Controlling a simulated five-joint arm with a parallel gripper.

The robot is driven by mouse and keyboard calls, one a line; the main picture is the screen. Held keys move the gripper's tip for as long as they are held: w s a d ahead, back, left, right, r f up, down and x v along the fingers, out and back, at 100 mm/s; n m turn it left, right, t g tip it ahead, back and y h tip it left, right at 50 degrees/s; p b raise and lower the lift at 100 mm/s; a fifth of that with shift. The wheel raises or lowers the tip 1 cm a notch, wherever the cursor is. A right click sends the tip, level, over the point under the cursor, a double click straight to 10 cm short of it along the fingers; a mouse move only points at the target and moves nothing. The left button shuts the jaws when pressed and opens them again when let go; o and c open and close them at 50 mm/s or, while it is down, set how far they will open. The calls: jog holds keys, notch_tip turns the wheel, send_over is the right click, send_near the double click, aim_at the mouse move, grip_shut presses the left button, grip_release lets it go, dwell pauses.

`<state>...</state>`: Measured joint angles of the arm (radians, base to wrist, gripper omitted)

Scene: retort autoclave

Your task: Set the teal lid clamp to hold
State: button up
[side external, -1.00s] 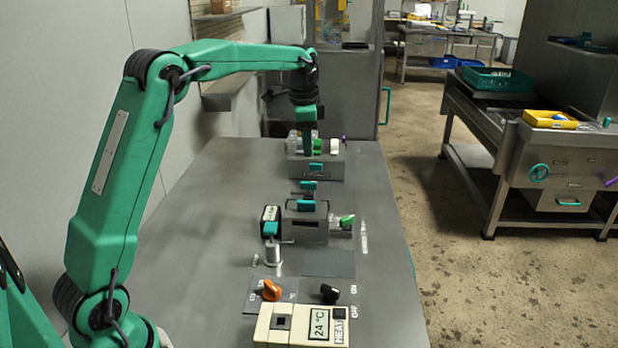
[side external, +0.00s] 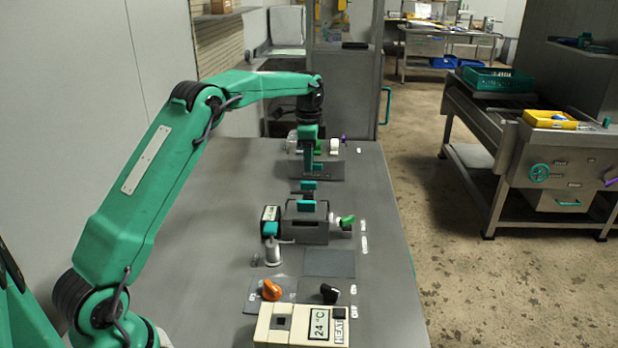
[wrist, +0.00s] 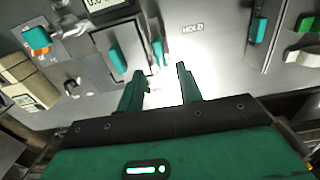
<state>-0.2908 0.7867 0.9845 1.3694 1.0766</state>
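The teal lid clamp (side external: 309,185) is a small teal handle just behind the grey autoclave box (side external: 305,233) in the side view. In the wrist view the clamp (wrist: 158,52) stands beside the box, to the left of the printed HOLD label (wrist: 193,28). My gripper (side external: 308,172) points down above the bench, between the autoclave and the rear box. In the wrist view my gripper (wrist: 160,70) has its two fingers apart with nothing between them. The clamp shows just beyond the fingertips; I cannot tell whether they touch.
A teal-topped post (side external: 272,243) and a green-handled valve (side external: 346,222) flank the autoclave. A rear box (side external: 330,168) stands behind my gripper. Nearer are an orange knob (side external: 271,290), a black knob (side external: 329,293) and a cream 24 °C display unit (side external: 290,325). Bench to the left is clear.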

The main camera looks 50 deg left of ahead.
aim_at(308, 181)
jog(key=shift+f, duration=3.3)
grip_shut()
